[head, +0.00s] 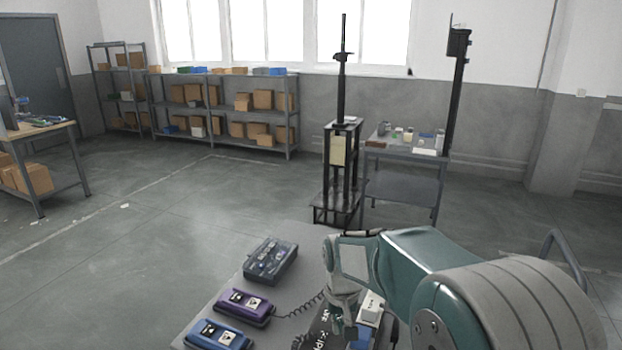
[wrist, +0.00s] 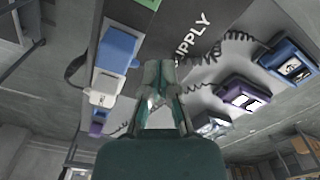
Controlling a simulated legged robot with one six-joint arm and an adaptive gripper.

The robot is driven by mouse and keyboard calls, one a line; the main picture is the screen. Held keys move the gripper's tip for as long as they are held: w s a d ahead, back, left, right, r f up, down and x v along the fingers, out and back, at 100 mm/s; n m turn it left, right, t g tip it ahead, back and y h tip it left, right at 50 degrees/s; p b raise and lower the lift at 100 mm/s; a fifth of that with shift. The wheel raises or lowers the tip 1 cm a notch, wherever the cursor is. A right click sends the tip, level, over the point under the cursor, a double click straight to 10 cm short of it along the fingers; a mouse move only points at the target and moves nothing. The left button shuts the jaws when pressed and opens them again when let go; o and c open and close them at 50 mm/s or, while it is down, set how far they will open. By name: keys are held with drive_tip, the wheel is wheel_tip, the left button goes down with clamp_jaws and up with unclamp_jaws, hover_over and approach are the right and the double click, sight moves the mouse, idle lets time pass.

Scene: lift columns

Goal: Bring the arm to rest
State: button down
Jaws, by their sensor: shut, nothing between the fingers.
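My arm, teal and grey, reaches in from the lower right of the head view and bends down over a grey work surface (head: 222,288). My gripper (head: 347,325) points down above that surface, partly hidden by my own wrist. In the wrist view, my gripper (wrist: 160,72) has its fingers together with nothing between them. A dark panel with the lettering "SUPPLY" (wrist: 197,32) lies beyond the fingertips.
A blue unit (head: 218,334), a purple unit (head: 243,307) with a coiled cord and a dark clear-lidded box (head: 270,260) sit left of my gripper. A white block (head: 371,306) is close on its right. Shelves (head: 222,110) stand far back; open floor lies between.

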drive_tip(key=s+d+r+t, duration=0.2)
drive_tip(key=s+d+r, duration=0.3)
drive_tip(key=s+r, duration=0.35)
drive_tip(key=s+d+r+t, duration=0.1)
drive_tip(key=s+d+r, duration=0.1)
drive_tip(key=s, duration=0.5)
drive_tip(key=s+d+r+m+t, duration=0.1)
drive_tip(key=s+d+t, duration=0.1)
drive_tip(key=s, duration=0.5)
drive_tip(key=shift+d+r+m, duration=0.2)
drive_tip(key=shift+r+m, duration=0.1)
drive_tip(key=shift+r, duration=0.05)
